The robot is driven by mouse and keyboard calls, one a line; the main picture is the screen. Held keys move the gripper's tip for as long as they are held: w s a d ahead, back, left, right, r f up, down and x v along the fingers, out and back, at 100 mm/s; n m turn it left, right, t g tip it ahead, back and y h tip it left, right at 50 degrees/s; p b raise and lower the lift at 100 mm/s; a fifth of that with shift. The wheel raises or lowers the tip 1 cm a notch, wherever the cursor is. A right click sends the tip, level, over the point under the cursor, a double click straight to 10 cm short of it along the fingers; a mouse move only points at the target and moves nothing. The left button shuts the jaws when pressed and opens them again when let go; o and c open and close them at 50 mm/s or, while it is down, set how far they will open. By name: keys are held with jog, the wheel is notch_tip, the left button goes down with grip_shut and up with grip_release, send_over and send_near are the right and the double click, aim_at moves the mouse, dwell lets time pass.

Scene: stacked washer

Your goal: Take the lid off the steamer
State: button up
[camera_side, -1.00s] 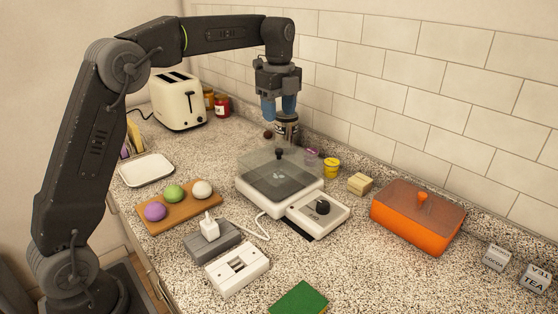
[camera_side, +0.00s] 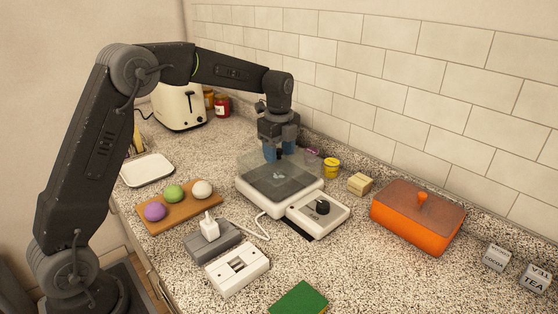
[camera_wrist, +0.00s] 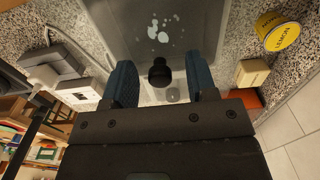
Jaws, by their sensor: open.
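An orange lidded dish (camera_side: 412,222) is farther right. A board (camera_side: 180,210) with coloured balls and white-grey blocks lie left and in front.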

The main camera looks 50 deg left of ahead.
jog(key=shift+c, duration=0.4)
grip_shut()
jog(key=shift+r, duration=0.15)
